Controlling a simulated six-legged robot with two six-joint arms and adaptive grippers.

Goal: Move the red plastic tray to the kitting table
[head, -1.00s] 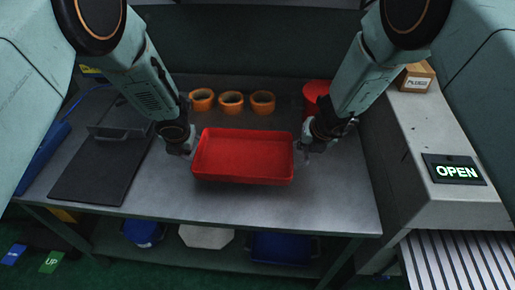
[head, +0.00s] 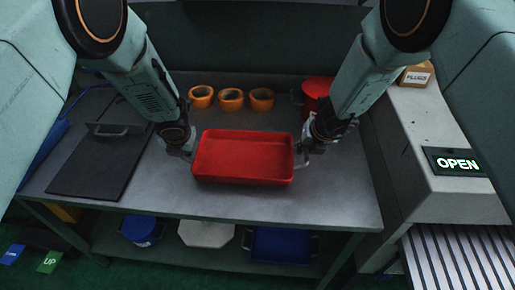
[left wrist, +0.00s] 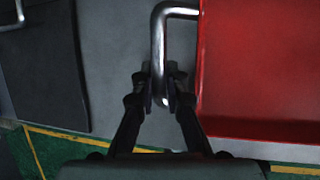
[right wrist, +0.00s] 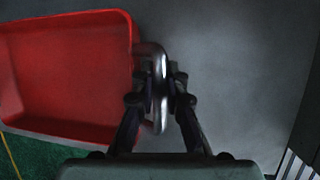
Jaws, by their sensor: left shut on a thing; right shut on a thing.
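The red plastic tray (head: 243,155) is on or just above the grey metal table, between my two grippers; it looks empty and level. Its metal handles show on its left and right ends. My left gripper (head: 186,152) is shut on the tray's left handle, and the left wrist view shows the fingers around the handle bar (left wrist: 159,50) beside the red tray (left wrist: 258,70). My right gripper (head: 306,146) is shut on the right handle, seen in the right wrist view as a bar (right wrist: 160,75) beside the tray (right wrist: 70,75). I cannot tell whether the tray touches the table.
Several orange rings (head: 231,99) stand behind the tray, with a red container (head: 317,92) at back right. A dark board (head: 100,160) with a handle lies at left. A grey machine with an OPEN sign (head: 457,163) stands right. The table front (head: 250,203) is clear.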

